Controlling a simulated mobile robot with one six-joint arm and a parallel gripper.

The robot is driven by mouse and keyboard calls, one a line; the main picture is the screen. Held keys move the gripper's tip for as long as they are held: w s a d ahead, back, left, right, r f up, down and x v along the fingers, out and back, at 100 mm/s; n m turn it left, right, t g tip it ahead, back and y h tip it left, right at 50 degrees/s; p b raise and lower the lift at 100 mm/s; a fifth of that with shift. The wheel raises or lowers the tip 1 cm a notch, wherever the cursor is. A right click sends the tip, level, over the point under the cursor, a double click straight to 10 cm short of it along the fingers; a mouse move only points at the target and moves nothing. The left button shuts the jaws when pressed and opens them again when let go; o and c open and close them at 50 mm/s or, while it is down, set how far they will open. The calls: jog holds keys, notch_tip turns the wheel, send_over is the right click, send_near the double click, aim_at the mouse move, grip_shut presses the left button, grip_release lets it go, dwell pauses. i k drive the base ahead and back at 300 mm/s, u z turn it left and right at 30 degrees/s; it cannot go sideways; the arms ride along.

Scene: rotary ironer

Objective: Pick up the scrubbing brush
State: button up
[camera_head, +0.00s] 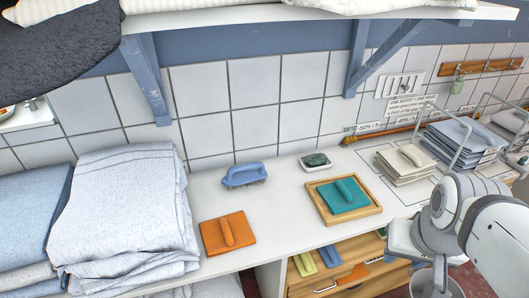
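The scrubbing brush (244,174) looks like a blue block with a looped handle on top and a greyish bristle side below. It lies on the white counter (285,222) near the tiled wall, right of the folded towels. Nothing is touching it. My arm is at the far right, well away from the brush, with white and grey links showing. I cannot make out the gripper's fingertips in this view.
An orange handled pad (227,233) lies in front of the brush. A dark green bar on a white dish (316,161) and a teal handled pad on a wooden tray (372,210) are to the right. Folded towels (125,215) fill the left. A shelf (300,16) overhangs the counter.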

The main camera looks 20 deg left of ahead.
aim_at(240, 174)
jog(key=u, duration=2.6)
jog(key=k, duration=1.4)
jog(key=z, duration=0.7)
jog(key=i, duration=1.5)
jog(key=z, duration=0.05)
